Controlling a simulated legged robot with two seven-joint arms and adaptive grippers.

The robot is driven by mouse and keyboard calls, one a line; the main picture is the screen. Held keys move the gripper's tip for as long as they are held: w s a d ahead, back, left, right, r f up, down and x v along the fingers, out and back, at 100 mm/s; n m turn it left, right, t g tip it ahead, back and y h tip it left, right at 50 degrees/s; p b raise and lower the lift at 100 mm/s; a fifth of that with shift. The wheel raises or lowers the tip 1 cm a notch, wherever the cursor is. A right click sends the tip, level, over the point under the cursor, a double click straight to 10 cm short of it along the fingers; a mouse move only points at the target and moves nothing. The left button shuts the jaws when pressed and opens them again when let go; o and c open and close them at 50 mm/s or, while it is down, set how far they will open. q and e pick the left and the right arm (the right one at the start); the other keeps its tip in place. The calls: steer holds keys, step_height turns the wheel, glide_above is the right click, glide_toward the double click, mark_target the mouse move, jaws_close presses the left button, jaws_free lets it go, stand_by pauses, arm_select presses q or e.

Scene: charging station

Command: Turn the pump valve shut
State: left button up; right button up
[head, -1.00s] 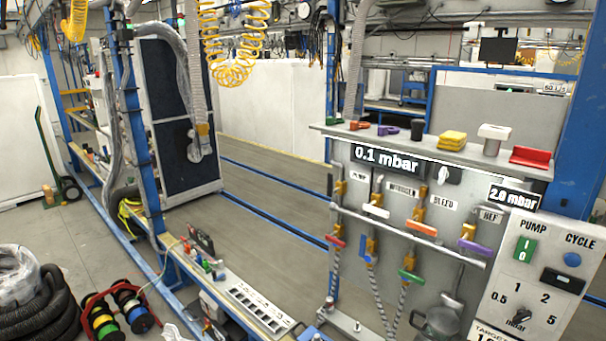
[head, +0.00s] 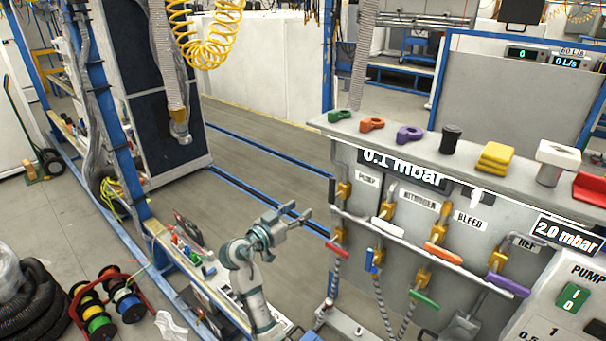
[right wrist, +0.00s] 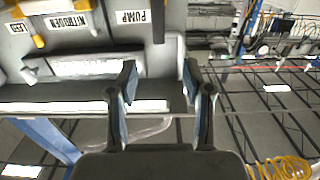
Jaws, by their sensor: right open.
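The panel carries a PUMP label (head: 367,180), with a brass valve (head: 343,191) to its left. A dark, narrow handle (head: 332,189) stands upright beside this valve. In the right wrist view the PUMP label (right wrist: 132,16) appears upside down, with a dark upright bar (right wrist: 158,22) next to it. My right gripper (head: 306,212) is left of the panel, apart from the valve. In the right wrist view the right gripper (right wrist: 160,84) has its fingers spread, with nothing held between them. My left gripper is out of view.
Nearby valves have a white handle (head: 388,229), an orange handle (head: 442,253) and a purple handle (head: 508,287). Below are red (head: 337,248) and green (head: 424,299) handles. A shelf (head: 400,142) with loose coloured parts juts out above. Open floor (head: 250,180) lies behind the right gripper.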

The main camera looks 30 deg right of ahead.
steer(key=p, duration=0.2)
glide_toward(332, 185)
steer(key=w+d, duration=0.1)
steer(key=d, duration=0.1)
steer(key=x, duration=0.3)
steer(key=p+x, duration=0.1)
steer(key=x, duration=0.2)
steer(key=p+x, duration=0.1)
steer(key=x, duration=0.2)
steer(key=shift+d+f, duration=0.15)
steer(key=shift+f, duration=0.2)
steer(key=shift+a+r, duration=0.25)
steer(key=shift+a, duration=0.5)
steer(key=shift+c, duration=1)
steer(key=c, duration=0.4)
steer(key=shift+s+d, duration=0.1)
steer(key=shift+s, duration=0.05)
jaws_close()
steer(key=shift+s+d, duration=0.1)
steer(key=shift+d, duration=0.05)
